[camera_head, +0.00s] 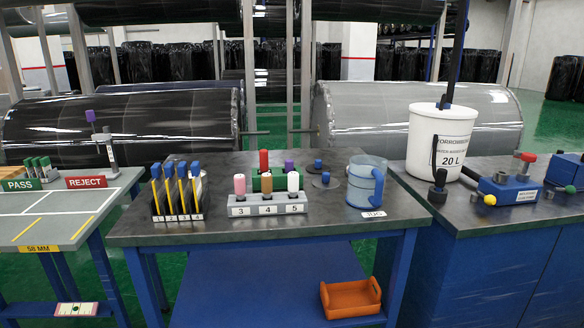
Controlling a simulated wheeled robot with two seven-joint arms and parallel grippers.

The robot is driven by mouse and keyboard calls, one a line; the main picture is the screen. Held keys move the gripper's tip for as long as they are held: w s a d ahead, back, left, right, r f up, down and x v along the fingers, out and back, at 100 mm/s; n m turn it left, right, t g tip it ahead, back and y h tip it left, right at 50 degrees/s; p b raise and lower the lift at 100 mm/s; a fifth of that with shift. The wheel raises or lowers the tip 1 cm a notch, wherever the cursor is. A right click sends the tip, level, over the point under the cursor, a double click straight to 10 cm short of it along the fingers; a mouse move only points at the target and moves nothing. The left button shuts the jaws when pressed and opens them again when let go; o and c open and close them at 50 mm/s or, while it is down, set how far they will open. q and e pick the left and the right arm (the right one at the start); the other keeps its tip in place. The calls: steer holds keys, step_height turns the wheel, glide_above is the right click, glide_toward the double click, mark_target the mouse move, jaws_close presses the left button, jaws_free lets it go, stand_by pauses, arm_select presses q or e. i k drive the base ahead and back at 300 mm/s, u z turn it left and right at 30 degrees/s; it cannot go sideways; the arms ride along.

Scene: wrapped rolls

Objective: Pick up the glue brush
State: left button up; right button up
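No thing in view is clearly identifiable as the glue brush. Several upright tools with blue tops and yellow stems (182,190) stand in a black numbered holder (162,218) at the left of the middle table; their lower ends are hidden. A long dark shaft (457,55) with a blue piece near its foot rises from the top of a white 20 L bucket (452,130) on the right bench. What is inside the bucket is hidden. Neither of my grippers shows in the head view.
On the middle table (240,170) stand a grey block (268,210) with coloured pegs and a blue clear jug (365,183). A blue device (508,191) is on the right bench. An orange tray (350,298) sits on the lower shelf. The front table edge is mostly clear.

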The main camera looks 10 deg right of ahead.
mark_target(264, 153)
steer(key=z, duration=0.5)
steer(key=k, duration=1.25)
steer(key=z, duration=1.25)
steer(key=i, duration=1.8)
steer(key=u, duration=1.1)
steer(key=i, duration=0.55)
steer(key=u, duration=0.65)
